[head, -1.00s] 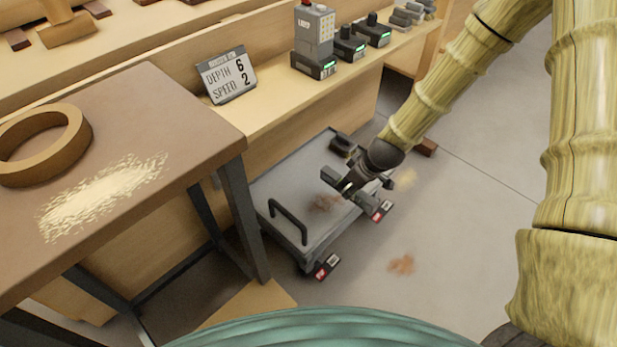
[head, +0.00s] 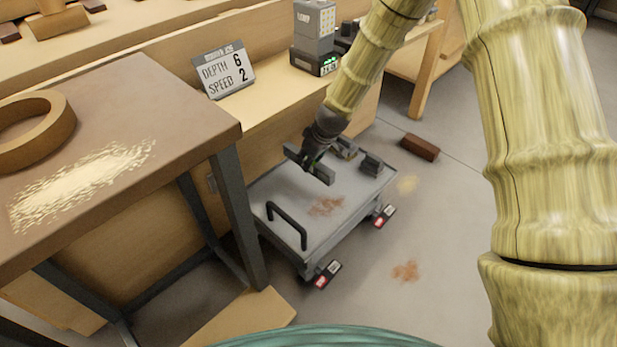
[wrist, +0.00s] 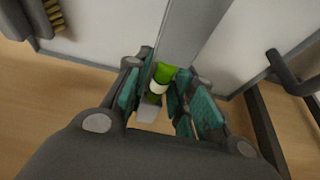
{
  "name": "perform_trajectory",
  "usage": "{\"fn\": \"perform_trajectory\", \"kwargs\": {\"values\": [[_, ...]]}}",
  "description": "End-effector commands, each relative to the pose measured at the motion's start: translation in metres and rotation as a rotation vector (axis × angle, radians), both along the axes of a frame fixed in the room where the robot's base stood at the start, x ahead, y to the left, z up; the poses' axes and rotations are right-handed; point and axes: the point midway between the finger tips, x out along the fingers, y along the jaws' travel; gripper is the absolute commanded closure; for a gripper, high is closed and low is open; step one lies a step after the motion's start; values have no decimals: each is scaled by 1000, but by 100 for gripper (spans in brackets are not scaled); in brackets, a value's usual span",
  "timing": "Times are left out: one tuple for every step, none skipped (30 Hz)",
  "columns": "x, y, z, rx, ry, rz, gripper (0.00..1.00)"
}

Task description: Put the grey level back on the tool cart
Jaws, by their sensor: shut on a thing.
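My gripper (head: 314,164) is shut on the grey level (head: 325,174), a straight grey bar, near its middle. The level is held over the back-left part of the tool cart (head: 282,195), beside the bench front. In the wrist view the level (wrist: 195,25) runs from the top edge down between the fingers (wrist: 158,100), with a green vial showing. The cart's pale top (wrist: 115,25) lies below it. The level appears clear of the cart top; the exact gap cannot be told. The fingers hide part of the level.
A dark brush (head: 346,148) and a dark block (head: 371,164) are at the cart's far end. A black handle (head: 286,226) rises at its near end. The middle of the cart top is bare except for a brown stain. A brown block (head: 420,147) lies on the floor.

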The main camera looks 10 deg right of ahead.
Motion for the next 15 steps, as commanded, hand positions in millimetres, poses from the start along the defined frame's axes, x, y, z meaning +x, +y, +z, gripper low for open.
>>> {"fn": "perform_trajectory", "kwargs": {"values": [[-2, -1, -13, 1, 3, 0, 100], [-2, -1, -15, 1, 3, 0, 100], [-2, -2, -17, 0, 3, -1, 100], [-2, -2, -19, 1, 2, -1, 100], [-2, -2, -20, 1, 2, -1, 100], [-2, -2, -20, 0, 1, -1, 100], [-2, -2, -21, 0, 1, -1, 100], [-2, -2, -22, 0, 1, -1, 100], [-2, -2, -25, 0, 1, -1, 100], [-2, -2, -28, 0, 1, -1, 100], [-2, -2, -32, -1, 2, -1, 100], [-2, -2, -38, 0, 2, -2, 100], [-2, -2, -44, 0, 2, -2, 100], [-2, -2, -49, 0, 3, -1, 100], [-3, -2, -55, 0, 3, -1, 100]]}}
